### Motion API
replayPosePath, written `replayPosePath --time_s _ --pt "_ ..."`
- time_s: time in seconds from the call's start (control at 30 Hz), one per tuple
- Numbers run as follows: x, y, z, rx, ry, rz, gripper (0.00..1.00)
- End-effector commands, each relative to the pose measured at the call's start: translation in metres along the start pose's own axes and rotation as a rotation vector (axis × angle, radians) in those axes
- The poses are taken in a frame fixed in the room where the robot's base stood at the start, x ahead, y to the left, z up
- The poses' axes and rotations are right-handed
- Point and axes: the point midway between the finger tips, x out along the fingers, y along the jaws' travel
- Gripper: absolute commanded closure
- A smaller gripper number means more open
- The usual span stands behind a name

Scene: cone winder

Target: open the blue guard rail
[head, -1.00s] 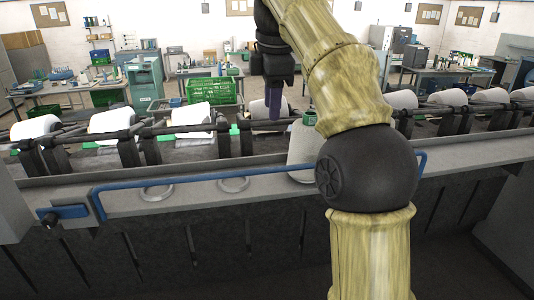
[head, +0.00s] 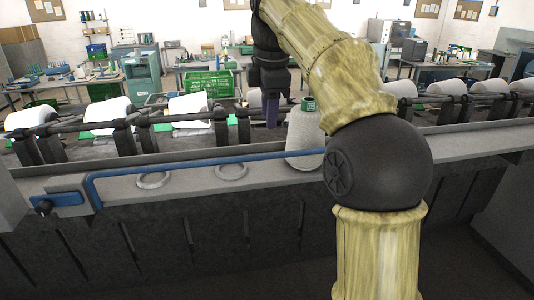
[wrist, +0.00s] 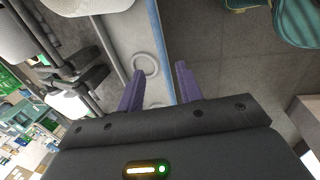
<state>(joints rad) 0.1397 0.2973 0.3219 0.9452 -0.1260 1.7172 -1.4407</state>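The blue guard rail (head: 200,163) is a long thin bar along the front ledge of the winder in the head view. Its left end bends down near a blue latch plate with a dark knob (head: 45,207). Its right part is hidden behind my arm. In the wrist view the rail (wrist: 159,50) runs as a blue strip down toward the space between my fingertips. My gripper (head: 271,112) hangs above the machine, beyond the rail in the head picture. In the wrist view my gripper (wrist: 159,70) shows two purple fingers spread apart, with nothing held between them.
A pale cone (head: 304,140) with a green top stands on the ledge, close to my arm. Two rings (head: 153,180) lie on the ledge. White yarn packages (head: 107,114) sit along the winder behind. A green crate (head: 209,83) and workbenches stand farther back.

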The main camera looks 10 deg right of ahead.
Motion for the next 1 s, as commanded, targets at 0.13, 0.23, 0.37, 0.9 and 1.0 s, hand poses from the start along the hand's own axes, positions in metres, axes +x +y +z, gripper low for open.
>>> replayPosePath --time_s 0.13,0.23,0.37,0.9,1.0 --pt "0.025 -0.001 0.000 0.000 0.000 -0.003 0.64" --pt "0.040 -0.001 0.000 0.001 0.000 -0.004 0.64" --pt "0.059 -0.001 0.000 0.001 0.001 -0.004 0.64" --pt "0.107 0.000 0.000 0.000 0.001 0.000 0.64" --pt "0.107 0.000 0.000 0.000 0.001 0.000 0.64"
